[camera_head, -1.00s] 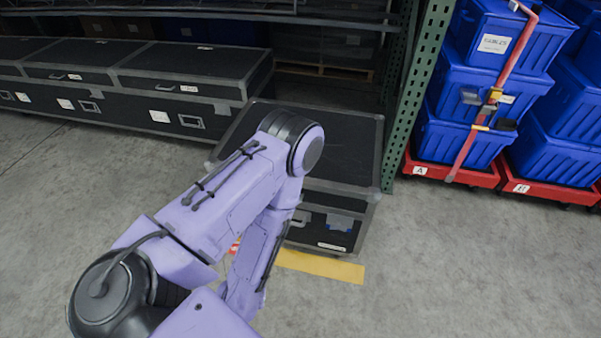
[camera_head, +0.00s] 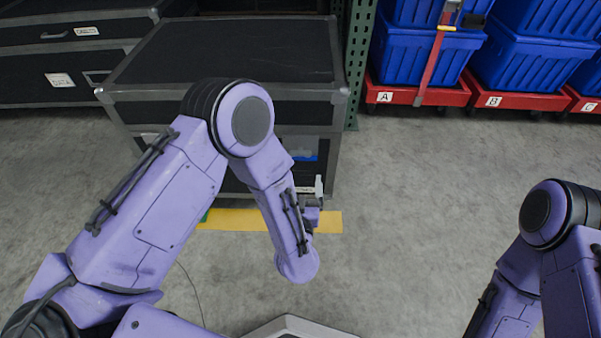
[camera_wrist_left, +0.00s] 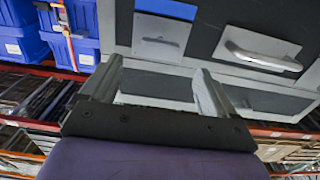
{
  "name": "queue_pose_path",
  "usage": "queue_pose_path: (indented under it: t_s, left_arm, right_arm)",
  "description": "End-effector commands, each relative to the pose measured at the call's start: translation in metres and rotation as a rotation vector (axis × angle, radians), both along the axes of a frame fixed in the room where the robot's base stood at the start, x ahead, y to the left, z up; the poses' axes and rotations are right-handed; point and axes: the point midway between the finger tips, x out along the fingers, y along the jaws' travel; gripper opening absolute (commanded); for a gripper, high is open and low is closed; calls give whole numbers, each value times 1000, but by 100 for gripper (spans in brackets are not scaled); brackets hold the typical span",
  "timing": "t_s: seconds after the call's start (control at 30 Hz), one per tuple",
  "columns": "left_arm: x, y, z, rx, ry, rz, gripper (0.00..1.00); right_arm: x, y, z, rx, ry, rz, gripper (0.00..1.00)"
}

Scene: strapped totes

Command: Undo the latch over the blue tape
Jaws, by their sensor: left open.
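The black case (camera_head: 235,52) with metal edges stands in front of me. On its front is a grey latch plate (camera_wrist_left: 158,38), which shows near the middle top of the left wrist view. The blue tape (camera_wrist_left: 166,8) lies beside the latch at that view's top edge and also shows in the head view (camera_head: 305,155). My left gripper (camera_head: 314,184) is in front of the case, near its right corner. In the left wrist view its two fingers (camera_wrist_left: 157,72) are apart with nothing between them, pointing toward the latch. My right gripper is out of frame.
A silver handle (camera_wrist_left: 262,50) is on the case front beside the latch. Yellow floor tape (camera_head: 232,220) runs before the case. A green rack post (camera_head: 358,60) stands behind it. Blue totes (camera_head: 425,60) on red dollies stand at the right. The floor between is clear.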

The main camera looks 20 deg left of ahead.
Motion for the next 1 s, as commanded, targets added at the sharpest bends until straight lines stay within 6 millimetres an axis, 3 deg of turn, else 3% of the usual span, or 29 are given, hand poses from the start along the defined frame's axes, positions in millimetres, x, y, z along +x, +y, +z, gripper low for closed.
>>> queue_pose_path:
  t_s: [0.17,0.5,0.87,0.9,1.0]
  left_arm:
    - [23,7,1,-1,-11,10,89]
    - [89,26,0,0,-6,7,89]
    - [101,28,2,3,-5,2,89]
    - [101,28,2,3,-5,2,86]
    - [101,28,2,3,-5,3,54]
  right_arm:
    - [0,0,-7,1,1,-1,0]
    - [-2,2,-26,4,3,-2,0]
    - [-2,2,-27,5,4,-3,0]
    - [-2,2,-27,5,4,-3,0]
    - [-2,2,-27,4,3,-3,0]
